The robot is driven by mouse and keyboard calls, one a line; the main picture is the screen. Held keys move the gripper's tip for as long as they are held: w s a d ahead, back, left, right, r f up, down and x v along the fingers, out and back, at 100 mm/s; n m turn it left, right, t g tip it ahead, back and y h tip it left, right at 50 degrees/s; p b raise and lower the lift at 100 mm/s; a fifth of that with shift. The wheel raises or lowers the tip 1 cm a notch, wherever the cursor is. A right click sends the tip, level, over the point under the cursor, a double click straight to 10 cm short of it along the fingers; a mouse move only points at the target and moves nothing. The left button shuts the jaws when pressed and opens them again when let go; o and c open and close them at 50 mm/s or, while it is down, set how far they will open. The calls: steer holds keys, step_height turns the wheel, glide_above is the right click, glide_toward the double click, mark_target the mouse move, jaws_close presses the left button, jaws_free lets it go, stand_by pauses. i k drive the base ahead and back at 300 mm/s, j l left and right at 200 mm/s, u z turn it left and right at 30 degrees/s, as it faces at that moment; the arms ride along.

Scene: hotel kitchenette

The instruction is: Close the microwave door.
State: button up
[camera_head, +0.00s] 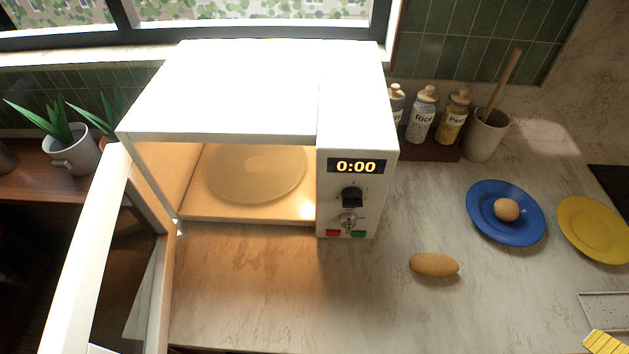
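The white microwave (240,92) stands on the marble counter under the window. Its door (90,240) is wide open, hinged at the microwave's left side and swung out toward the front. The door has a white frame and a dark window panel. The lit cavity holds a round turntable (256,174) with nothing on it. The control panel on the right shows 0:00 above a black knob (352,197) and red and green buttons. My gripper does not show in the head view.
A brown oval item (433,265) lies right of the microwave's front. Blue plate (482,230) with a round item, yellow plate (595,230), jars (422,115) and a utensil pot (485,136) are further right. Potted plants (78,150) stand left. Counter before the cavity is clear.

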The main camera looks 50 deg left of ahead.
mark_target(113, 295)
steer(key=k+u, duration=0.25)
steer(key=u, duration=0.15)
steer(key=k+j+u, duration=0.15)
steer(key=u, duration=0.3)
steer(key=k+j+u, duration=0.25)
steer(key=u, duration=0.15)
steer(key=k+j+u, duration=0.2)
steer(key=u, duration=0.2)
steer(key=k+j+u, duration=0.15)
steer(key=j+u, duration=0.3)
